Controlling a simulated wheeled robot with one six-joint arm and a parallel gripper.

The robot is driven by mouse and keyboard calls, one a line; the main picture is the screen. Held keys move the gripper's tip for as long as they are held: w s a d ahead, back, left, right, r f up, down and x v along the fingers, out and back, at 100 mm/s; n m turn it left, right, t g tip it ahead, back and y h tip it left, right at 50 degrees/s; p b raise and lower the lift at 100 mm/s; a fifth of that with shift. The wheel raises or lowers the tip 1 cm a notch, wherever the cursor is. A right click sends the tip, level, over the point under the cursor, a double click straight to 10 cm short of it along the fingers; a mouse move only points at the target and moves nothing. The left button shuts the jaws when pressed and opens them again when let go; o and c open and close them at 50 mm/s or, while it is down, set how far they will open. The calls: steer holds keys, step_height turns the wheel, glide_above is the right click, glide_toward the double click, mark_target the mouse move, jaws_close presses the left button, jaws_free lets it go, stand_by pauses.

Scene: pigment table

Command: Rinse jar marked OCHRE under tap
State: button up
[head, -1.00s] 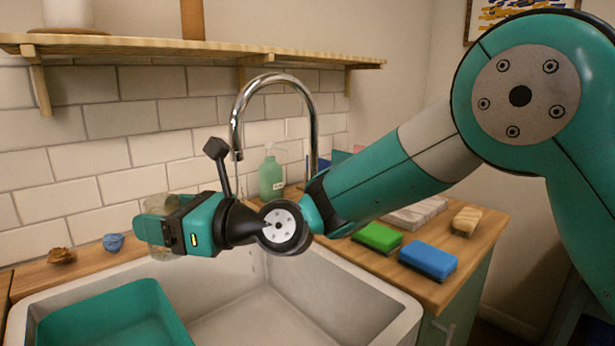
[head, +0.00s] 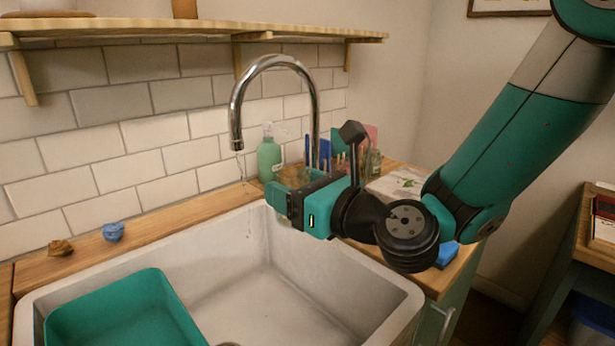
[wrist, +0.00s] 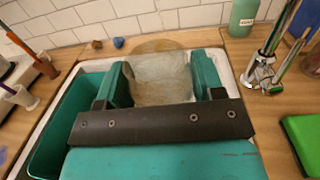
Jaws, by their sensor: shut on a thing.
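My gripper (head: 283,196) is shut on a clear glass jar (wrist: 160,78), held between its two teal fingers in the wrist view. In the head view the gripper mostly hides the jar, and no OCHRE mark is readable in either view. The chrome tap (head: 236,122) arches over the sink's back edge. Thin broken drips of water (head: 241,168) fall below its spout. The gripper is to the right of the spout and lower, over the sink's right back part, so the jar is not under the drips. The tap's base also shows in the wrist view (wrist: 262,72).
The white sink (head: 390,322) holds a teal basin (head: 120,305) at left. A green bottle (head: 269,160) stands behind the gripper. A blue lump (head: 113,231) and a brown lump (head: 60,248) lie on the back ledge.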

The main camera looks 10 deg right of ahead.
steer(key=shift+s+d+m+t+h, duration=0.15)
steer(key=shift+d+m+h, duration=0.1)
steer(key=shift+d, duration=0.25)
steer(key=shift+s+d+m+t+h, duration=0.15)
steer(key=shift+d+h, duration=0.1)
steer(key=shift+d, duration=0.2)
steer(key=f+p+x, duration=0.2)
steer(key=p+x, duration=1.1)
steer(key=shift+w+a+f+p, duration=0.2)
steer(key=shift+a+f+p, duration=0.1)
steer(key=shift+a+f, duration=0.15)
steer(key=shift+w+d, duration=0.1)
steer(key=shift+w, duration=0.05)
steer(key=shift+w+d+b, duration=0.3)
steer(key=shift+d, duration=0.05)
